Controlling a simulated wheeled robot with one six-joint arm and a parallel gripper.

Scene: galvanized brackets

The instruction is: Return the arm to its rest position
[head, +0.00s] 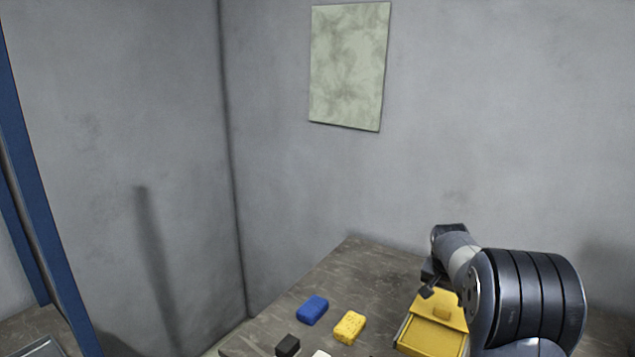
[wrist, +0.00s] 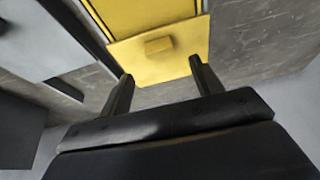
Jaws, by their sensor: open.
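My arm comes in from the lower right of the head view, with my gripper (head: 428,290) over the table beside a yellow box-like unit (head: 432,338). In the wrist view my gripper (wrist: 162,80) has its two dark fingers spread apart with nothing between them. Beyond the fingertips is the yellow unit's front face (wrist: 130,62) with a small yellow block-shaped handle (wrist: 158,45). Part of the yellow unit is hidden behind my arm in the head view.
On the grey table (head: 345,265) lie a blue block (head: 312,310), a yellow sponge-like block (head: 349,327), a black block (head: 287,345) and a partly cut-off white thing (head: 321,353). Grey walls stand behind, with a pale panel (head: 349,66). A blue post (head: 40,190) stands at left.

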